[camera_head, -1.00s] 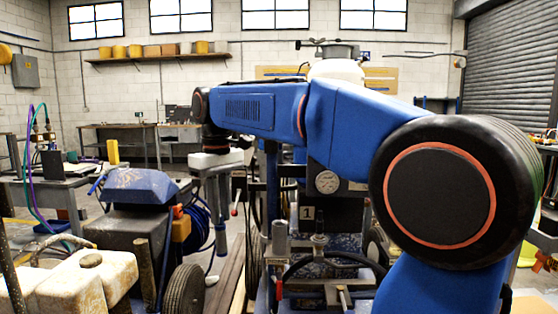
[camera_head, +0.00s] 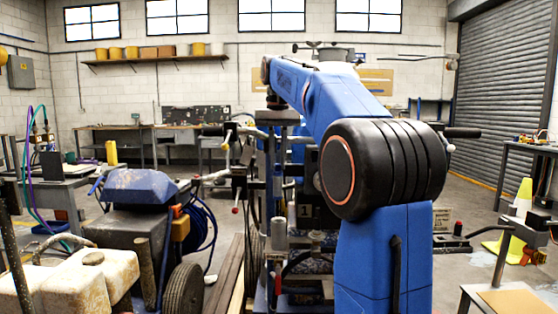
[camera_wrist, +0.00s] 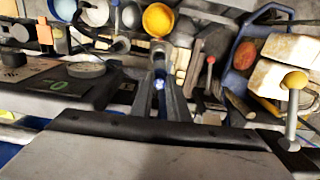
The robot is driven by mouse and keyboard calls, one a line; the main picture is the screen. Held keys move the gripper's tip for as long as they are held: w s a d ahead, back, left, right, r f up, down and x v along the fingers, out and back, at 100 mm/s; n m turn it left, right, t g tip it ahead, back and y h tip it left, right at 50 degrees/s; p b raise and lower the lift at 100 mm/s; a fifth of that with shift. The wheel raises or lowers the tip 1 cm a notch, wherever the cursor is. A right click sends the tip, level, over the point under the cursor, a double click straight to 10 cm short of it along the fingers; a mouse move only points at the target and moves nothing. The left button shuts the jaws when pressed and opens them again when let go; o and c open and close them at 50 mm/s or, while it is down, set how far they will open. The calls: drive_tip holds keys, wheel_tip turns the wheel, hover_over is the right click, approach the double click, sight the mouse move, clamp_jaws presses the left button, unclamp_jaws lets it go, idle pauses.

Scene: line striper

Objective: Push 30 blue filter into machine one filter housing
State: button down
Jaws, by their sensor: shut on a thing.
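My gripper (camera_wrist: 160,92) is shut on a small blue thing, taken to be the blue filter (camera_wrist: 159,84), at its fingertips in the wrist view. Only a bright blue bit shows between the fingers. In the head view my gripper (camera_head: 279,150) hangs down over machine one, which carries a plate with a "1" (camera_head: 306,211); the filter cannot be made out there. I cannot clearly tell the filter housing in either view, nor whether the filter touches it. My arm hides part of the machine.
A second machine with a blue cover (camera_head: 138,184) and a stained white tank (camera_head: 75,285) stands to the left. A yellow cone (camera_head: 515,215) and a small table (camera_head: 508,300) are at the right. In the wrist view a yellow round container (camera_wrist: 158,19) lies beyond the fingertips.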

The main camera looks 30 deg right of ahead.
sight(278, 171)
drive_tip(key=shift+w+d+f, duration=0.1)
drive_tip(key=shift+d+f, duration=0.05)
drive_tip(key=shift+f, duration=2.75)
